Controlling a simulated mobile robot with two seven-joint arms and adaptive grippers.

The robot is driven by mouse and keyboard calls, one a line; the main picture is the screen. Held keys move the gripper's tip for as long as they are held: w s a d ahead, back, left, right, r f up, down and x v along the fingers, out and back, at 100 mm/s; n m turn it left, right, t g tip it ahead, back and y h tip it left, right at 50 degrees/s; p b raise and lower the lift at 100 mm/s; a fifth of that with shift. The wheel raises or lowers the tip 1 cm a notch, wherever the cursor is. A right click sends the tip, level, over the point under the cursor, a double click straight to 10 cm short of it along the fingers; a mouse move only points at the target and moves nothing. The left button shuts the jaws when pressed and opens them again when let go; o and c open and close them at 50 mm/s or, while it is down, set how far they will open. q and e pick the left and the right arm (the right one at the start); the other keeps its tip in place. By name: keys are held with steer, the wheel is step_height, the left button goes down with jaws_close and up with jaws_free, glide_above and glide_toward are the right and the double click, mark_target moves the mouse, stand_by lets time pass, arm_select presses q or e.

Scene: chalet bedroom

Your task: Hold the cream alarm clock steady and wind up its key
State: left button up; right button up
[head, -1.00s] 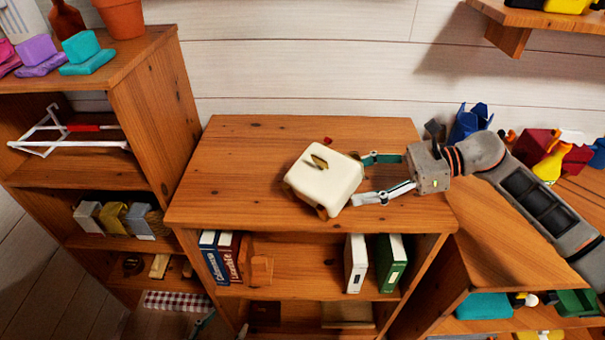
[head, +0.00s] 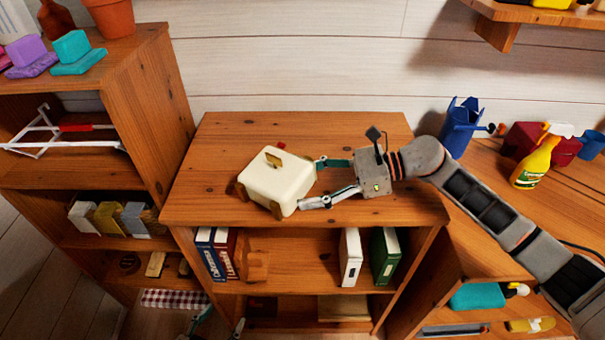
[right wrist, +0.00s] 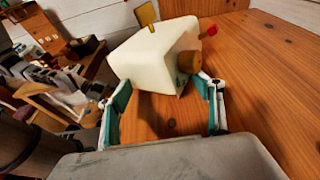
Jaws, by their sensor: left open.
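The cream alarm clock (head: 275,187) is a rounded cream block with wooden feet, over the middle cabinet's top (head: 210,200). A brass key (head: 273,159) sticks up from its upper side, and a red knob (head: 281,145) shows behind it. Its dial is hidden. My right gripper (head: 311,184) comes from the right, one finger at each side of the clock's near end, and is shut on it. In the right wrist view the clock (right wrist: 150,60) sits between the fingertips, tilted in the picture. My left gripper (head: 222,326) is open and empty, low at the bottom edge, mostly cut off.
Books (head: 350,258) and wooden pieces fill the shelf below. A taller shelf (head: 150,100) stands close on the left. A blue holder (head: 460,127) and a yellow spray bottle (head: 537,160) stand to the right. The cabinet top behind the clock is clear.

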steer(key=shift+a, duration=0.2)
jaws_close()
steer(key=shift+c, duration=1.3)
jaws_free()
